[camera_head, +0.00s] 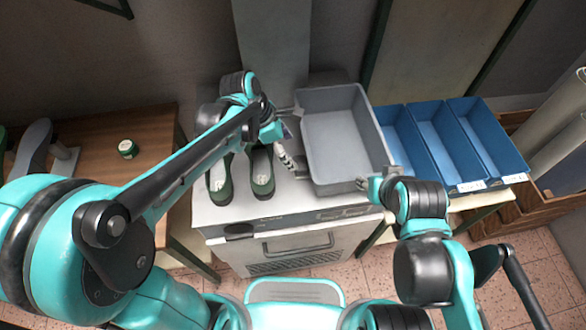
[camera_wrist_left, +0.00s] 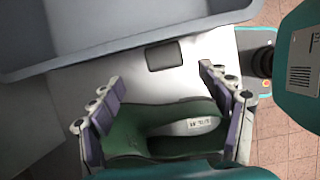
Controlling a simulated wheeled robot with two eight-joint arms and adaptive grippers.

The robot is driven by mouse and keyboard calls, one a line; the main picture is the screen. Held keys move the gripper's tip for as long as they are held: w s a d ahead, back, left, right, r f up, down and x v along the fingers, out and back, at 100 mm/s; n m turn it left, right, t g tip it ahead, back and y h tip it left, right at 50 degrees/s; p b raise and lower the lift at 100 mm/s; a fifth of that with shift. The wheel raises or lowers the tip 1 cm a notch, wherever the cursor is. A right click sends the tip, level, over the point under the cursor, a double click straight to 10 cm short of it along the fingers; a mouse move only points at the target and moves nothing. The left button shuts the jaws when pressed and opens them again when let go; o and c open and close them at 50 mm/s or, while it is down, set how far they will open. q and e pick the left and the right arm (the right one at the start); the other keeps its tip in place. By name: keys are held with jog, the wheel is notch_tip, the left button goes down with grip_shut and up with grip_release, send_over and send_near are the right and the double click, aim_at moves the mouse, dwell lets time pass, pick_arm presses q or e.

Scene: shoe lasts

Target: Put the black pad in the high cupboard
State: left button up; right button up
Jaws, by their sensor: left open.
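A small dark, rounded square, which looks like the black pad (camera_wrist_left: 165,56), lies flat on the pale cabinet top in the left wrist view, between the grey tray and a green shoe. In the head view I cannot make it out; my left arm and gripper cover that area. My left gripper (camera_wrist_left: 160,77) is open, with its fingers spread to either side of the pad and nothing held. In the head view, the left gripper (camera_head: 288,140) is beside the tray's left wall. My right gripper (camera_head: 377,181) is at the tray's front right corner; its jaw state is unclear. I cannot identify the high cupboard.
The grey tray (camera_head: 313,150) stands empty on the cabinet. Green shoes (camera_head: 221,188) stand left of it, one also under my left gripper (camera_wrist_left: 140,115). Blue bins (camera_head: 455,135) are at the right. A wooden table (camera_head: 105,160) with a small green tin (camera_head: 128,149) is at the left.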

aim_at(300, 162)
pick_arm(q)
jog(key=b+x, duration=0.1)
jog(key=x, duration=0.2)
jog(key=shift+s+d+r, duration=0.1)
jog(key=shift+d, duration=0.05)
jog(key=b+x, duration=0.1)
jog(key=x, duration=0.1)
jog(key=b+x, duration=0.1)
jog(key=x, duration=0.2)
jog(key=shift+s, duration=0.2)
jog(key=shift+c, duration=0.6)
jog(key=c, duration=1.3)
